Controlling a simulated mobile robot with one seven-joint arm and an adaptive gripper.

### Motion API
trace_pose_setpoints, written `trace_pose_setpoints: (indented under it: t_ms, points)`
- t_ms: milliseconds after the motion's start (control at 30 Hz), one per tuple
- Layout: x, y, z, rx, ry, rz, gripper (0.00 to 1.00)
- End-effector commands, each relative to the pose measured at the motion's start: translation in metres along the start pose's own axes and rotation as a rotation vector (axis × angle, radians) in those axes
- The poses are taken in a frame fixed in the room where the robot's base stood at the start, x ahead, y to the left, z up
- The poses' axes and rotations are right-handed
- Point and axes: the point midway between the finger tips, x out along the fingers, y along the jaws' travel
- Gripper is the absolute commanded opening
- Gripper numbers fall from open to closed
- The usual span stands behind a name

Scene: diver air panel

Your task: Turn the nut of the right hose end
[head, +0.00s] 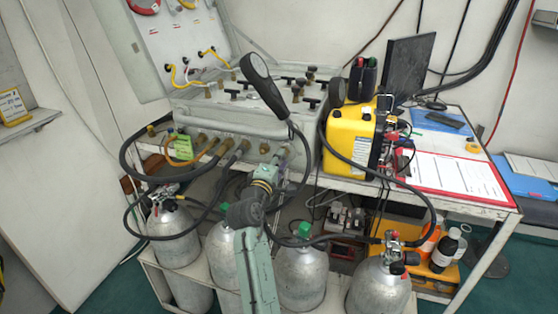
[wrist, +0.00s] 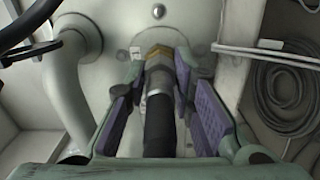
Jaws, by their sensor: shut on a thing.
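In the wrist view, the right hose end shows a brass nut (wrist: 155,53) against the pale panel front, with a grey sleeve and a black hose (wrist: 160,128) running back toward the camera. My gripper (wrist: 159,70) has its purple-padded fingers on both sides of the hose end and is shut on it around the nut. The exact contact faces are hard to see. In the head view, my gripper (head: 276,163) is at the right of the panel's lower front, and it mostly hides the nut.
Other hose fittings (head: 217,149) sit to the left on the panel (head: 245,122). A black gauge (head: 263,84) rises above. A yellow case (head: 349,136) stands close on the right. Grey cylinders (head: 301,277) stand below, with loose hoses around. A pale bent pipe (wrist: 75,90) is left of my gripper.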

Motion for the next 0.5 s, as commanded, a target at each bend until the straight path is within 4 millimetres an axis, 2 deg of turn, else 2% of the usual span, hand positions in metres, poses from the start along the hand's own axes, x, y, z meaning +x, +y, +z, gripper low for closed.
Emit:
trace_pose_setpoints:
  t_ms: [500]
  points:
    - [0.0001,-0.0003,0.0001,-0.055,0.000,0.000,0.00]
